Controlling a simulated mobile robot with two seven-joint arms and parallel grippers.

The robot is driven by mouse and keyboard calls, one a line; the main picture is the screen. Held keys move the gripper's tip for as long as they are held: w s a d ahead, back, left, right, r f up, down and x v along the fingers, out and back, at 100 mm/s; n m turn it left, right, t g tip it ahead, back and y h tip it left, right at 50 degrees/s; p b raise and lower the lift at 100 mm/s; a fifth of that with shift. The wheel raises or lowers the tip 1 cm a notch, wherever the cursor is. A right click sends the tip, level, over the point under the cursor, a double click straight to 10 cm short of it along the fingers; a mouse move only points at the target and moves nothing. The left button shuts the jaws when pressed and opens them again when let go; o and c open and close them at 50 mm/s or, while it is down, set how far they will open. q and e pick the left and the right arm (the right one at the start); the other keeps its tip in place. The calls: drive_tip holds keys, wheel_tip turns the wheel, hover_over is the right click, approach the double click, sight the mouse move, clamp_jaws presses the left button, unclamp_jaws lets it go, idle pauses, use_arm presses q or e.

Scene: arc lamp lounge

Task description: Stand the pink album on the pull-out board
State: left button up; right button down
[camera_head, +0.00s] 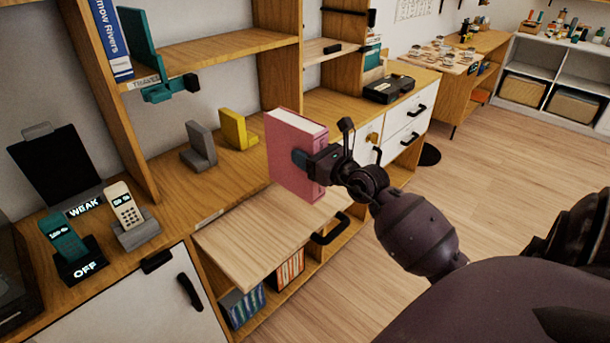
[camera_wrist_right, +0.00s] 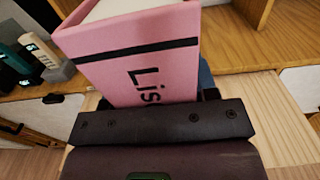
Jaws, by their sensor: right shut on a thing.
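The pink album (camera_head: 293,155) is upright, with its white page edges on top, in the head view. My right gripper (camera_head: 308,160) is shut on it from the right side. In the right wrist view the album (camera_wrist_right: 140,55) fills the upper middle, with a dark band and black lettering on its face. The pull-out board (camera_head: 262,235) is light wood, extended from the cabinet, with a black handle at its front. The album is over the board's far end; whether its bottom edge touches the board I cannot tell. My left gripper is not in view.
A yellow bookend (camera_head: 238,132) and a grey bookend (camera_head: 198,148) stand on the counter behind. Two phones, teal (camera_head: 65,240) and cream (camera_head: 125,207), stand at left. Colourful books (camera_head: 242,305) sit below the board. The board's near part is bare.

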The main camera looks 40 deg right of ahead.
drive_tip(key=shift+f+b, duration=0.7)
drive_tip(key=shift+f, duration=2)
